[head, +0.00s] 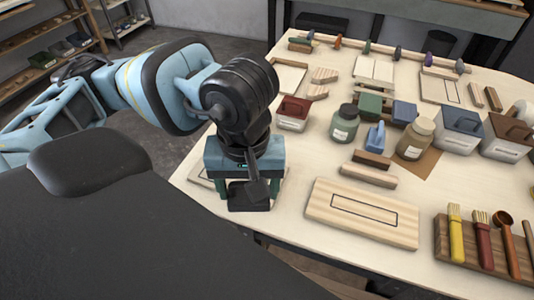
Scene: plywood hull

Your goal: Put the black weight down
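My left gripper (246,185) points down over the near left edge of the pale wooden table (300,240). Its two dark green fingers stand wide apart, one on each side of the black weight (249,203). The weight is a small dark block, and its upper part is hidden by the gripper and wrist. I cannot tell whether the fingers press on its sides, or whether its base touches the surface below. A pale board (200,178) shows partly behind the gripper. My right gripper is not in view.
A wooden board with a rectangular outline (362,211) lies right of the gripper. A brush rack (485,250) stands front right. Bare table lies near the gripper.

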